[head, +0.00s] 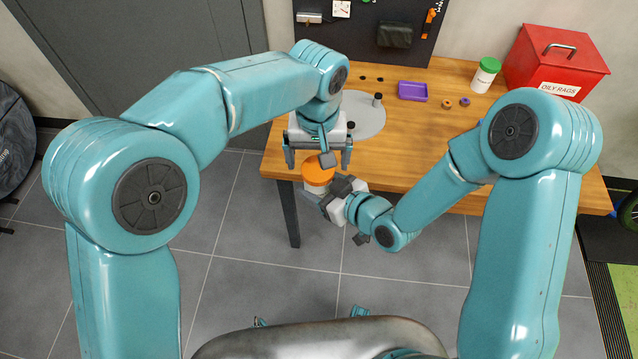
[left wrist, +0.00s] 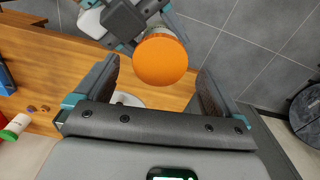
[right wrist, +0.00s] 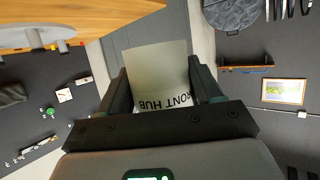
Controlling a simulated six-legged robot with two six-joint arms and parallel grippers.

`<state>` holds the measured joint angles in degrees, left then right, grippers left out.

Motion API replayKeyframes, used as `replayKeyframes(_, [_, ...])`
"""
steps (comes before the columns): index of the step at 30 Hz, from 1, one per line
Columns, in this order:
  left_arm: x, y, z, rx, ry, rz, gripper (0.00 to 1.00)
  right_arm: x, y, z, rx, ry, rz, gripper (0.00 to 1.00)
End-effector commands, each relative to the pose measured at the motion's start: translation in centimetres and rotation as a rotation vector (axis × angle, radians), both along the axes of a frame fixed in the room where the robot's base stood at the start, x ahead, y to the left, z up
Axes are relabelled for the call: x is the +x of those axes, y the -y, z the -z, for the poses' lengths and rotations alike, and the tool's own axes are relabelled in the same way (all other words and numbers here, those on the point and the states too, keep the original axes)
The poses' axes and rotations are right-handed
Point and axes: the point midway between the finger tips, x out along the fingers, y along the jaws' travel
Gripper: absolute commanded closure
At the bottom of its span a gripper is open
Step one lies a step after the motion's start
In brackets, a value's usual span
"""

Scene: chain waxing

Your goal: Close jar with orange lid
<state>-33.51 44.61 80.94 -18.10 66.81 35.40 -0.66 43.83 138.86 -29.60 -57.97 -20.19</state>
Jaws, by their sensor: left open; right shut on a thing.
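The orange lid (head: 317,172) sits on top of a pale jar (head: 316,188), which is held in the air off the table's front edge. In the right wrist view the jar (right wrist: 160,72) fills the space between the fingers, its label partly reading "FRONT HUB". My right gripper (head: 332,193) is shut on the jar's side. My left gripper (head: 318,166) is open above the lid, pointing down, with a finger on each side. In the left wrist view the lid (left wrist: 160,61) lies between the open fingers and apart from them. The lid hides the jar's mouth, so I cannot tell how tight it is.
The wooden table (head: 440,150) has a grey round plate (head: 367,122), a purple tray (head: 412,91), a green-lidded jar (head: 486,76) and a red oily-rags box (head: 553,62). The floor in front is clear.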

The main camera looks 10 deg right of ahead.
Motion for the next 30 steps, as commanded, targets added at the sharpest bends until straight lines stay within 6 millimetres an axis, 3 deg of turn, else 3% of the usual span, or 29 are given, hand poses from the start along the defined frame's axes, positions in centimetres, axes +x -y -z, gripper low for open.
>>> replayKeyframes(6, [0.0, 0.0, -2.3, 0.000, 0.000, 0.000, 0.03, 0.0, 0.0, 0.0, 0.001, 0.001, 0.000, 1.00])
replayKeyframes(14, [0.0, 0.0, -2.5, 0.000, -0.001, 0.000, 0.03, 0.0, 0.0, 0.0, 0.001, 0.001, 0.000, 1.00])
replayKeyframes(16, [0.0, 0.0, -2.7, 0.000, 0.000, -0.011, 0.08, 0.0, 0.0, 0.0, 0.001, 0.001, 0.000, 1.00])
replayKeyframes(24, [0.0, 0.0, -5.8, 0.000, 0.000, -0.265, 0.08, 0.0, 0.0, 0.0, 0.001, 0.001, 0.000, 1.00])
replayKeyframes(30, [0.0, 0.0, -6.0, 0.001, -0.001, -0.283, 0.08, 0.0, 0.0, 0.0, 0.001, 0.001, 0.000, 1.00])
